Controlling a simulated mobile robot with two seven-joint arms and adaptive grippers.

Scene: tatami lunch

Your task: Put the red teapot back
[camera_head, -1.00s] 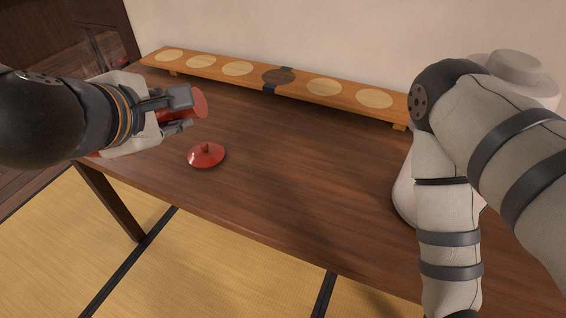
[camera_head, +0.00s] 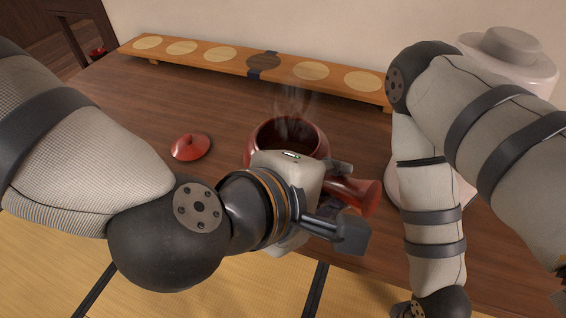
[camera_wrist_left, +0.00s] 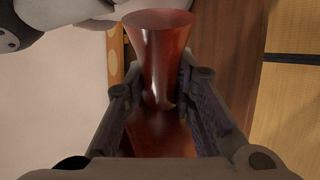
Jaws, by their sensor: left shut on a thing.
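The red teapot (camera_head: 270,136) is open on top, with steam rising from it, and is partly hidden behind my left gripper. My left gripper (camera_head: 346,208) is shut on the teapot's flared side handle (camera_head: 358,192). The handle (camera_wrist_left: 158,55) also shows between the fingers in the left wrist view. I cannot tell whether the pot's base touches the table. The red lid (camera_head: 190,148) lies knob up on the table, left of the pot and apart from it.
A long wooden board (camera_head: 218,64) with several pale round spots and one dark spot (camera_head: 263,62) runs along the table's back. A pale rounded thing (camera_head: 512,66) is partly hidden by my right arm. The table (camera_head: 130,100) is clear between lid and board.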

